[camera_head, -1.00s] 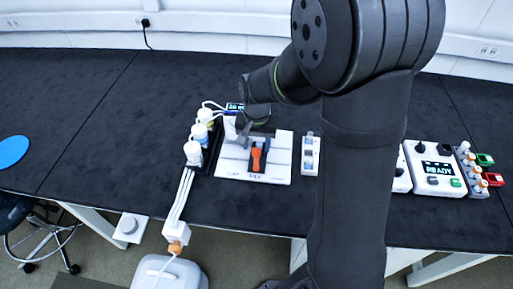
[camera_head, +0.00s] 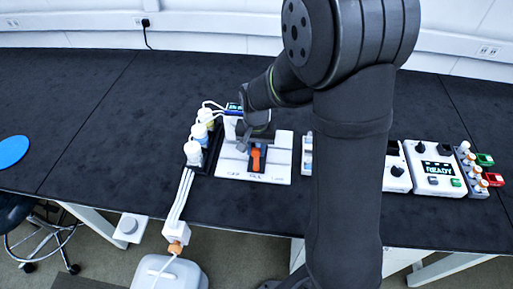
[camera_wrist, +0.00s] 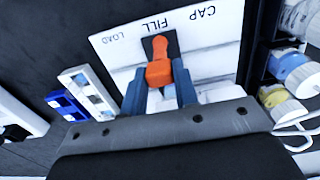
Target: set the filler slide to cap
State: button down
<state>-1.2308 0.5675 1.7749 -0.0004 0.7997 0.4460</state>
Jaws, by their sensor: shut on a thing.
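The filler (camera_head: 282,165) is a white block on the bench, printed CAP, FILL and LOAD from left to right in the head view. Its slide has an orange handle (camera_head: 256,159) on a dark plate, in line with the FILL label. The handle also shows in the wrist view (camera_wrist: 160,48), where the labels run LOAD, FILL, CAP. My gripper (camera_wrist: 159,76) has one finger on each side of the orange handle's near end and is shut on it. The finger contact is partly hidden in the head view.
A dark rack with several white-capped bottles (camera_head: 194,152) and tubes stands close left of the filler. A white strip module (camera_head: 307,155) stands to its right, partly behind my arm. A white box reading READY (camera_head: 437,168) is farther right.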

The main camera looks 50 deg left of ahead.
jog(key=s+a, duration=0.5)
jog(key=shift+s+a, duration=0.3)
jog(key=c, duration=1.1)
grip_release()
notch_tip(320, 180, up, 18)
jog(key=shift+f, duration=0.25)
jog(key=shift+f, duration=0.15)
notch_tip(320, 180, down, 17)
jog(key=shift+f, duration=0.15)
